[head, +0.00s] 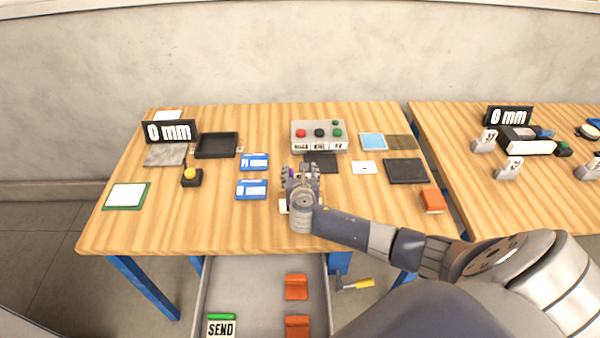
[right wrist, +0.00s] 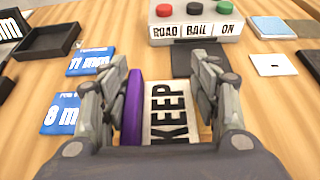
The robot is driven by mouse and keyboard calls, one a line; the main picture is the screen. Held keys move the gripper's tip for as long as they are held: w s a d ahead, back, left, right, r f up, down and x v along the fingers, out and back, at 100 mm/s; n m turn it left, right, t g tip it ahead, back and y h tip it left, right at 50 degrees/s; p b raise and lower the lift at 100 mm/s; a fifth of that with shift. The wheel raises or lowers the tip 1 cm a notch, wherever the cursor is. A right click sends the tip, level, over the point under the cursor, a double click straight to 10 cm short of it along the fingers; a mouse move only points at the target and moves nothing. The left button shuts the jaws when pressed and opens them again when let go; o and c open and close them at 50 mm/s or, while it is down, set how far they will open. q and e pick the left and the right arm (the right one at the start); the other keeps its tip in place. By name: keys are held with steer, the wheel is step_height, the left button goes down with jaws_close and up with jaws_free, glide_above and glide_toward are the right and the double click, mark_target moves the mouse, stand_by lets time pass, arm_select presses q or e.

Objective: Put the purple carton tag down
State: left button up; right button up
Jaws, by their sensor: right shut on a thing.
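My right gripper (head: 300,172) is over the middle of the wooden table. In the right wrist view its fingers (right wrist: 168,105) are on either side of the purple carton tag (right wrist: 132,108), shut on it. The tag has a purple strip towards the left finger and a white face with the word KEEP turned sideways. In the head view the gripper hides most of the tag; a bit of purple shows. I cannot tell whether the tag touches the table. My left gripper is not in view.
Blue cards (head: 252,189) lie left of the gripper. A dark flat pad (head: 323,165) and a button box (head: 319,136) are beyond it. A white card (head: 364,168) lies to the right. An open drawer (head: 262,275) below holds orange pieces and a SEND tag (head: 221,326).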

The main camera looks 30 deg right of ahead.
steer(key=shift+f, duration=0.2)
steer(key=o, duration=0.9)
steer(key=shift+r, duration=0.2)
steer(key=shift+s+a, duration=0.25)
steer(key=shift+s, duration=0.05)
steer(key=v, duration=1.1)
steer(key=shift+s+b, duration=0.2)
steer(key=shift+b, duration=0.15)
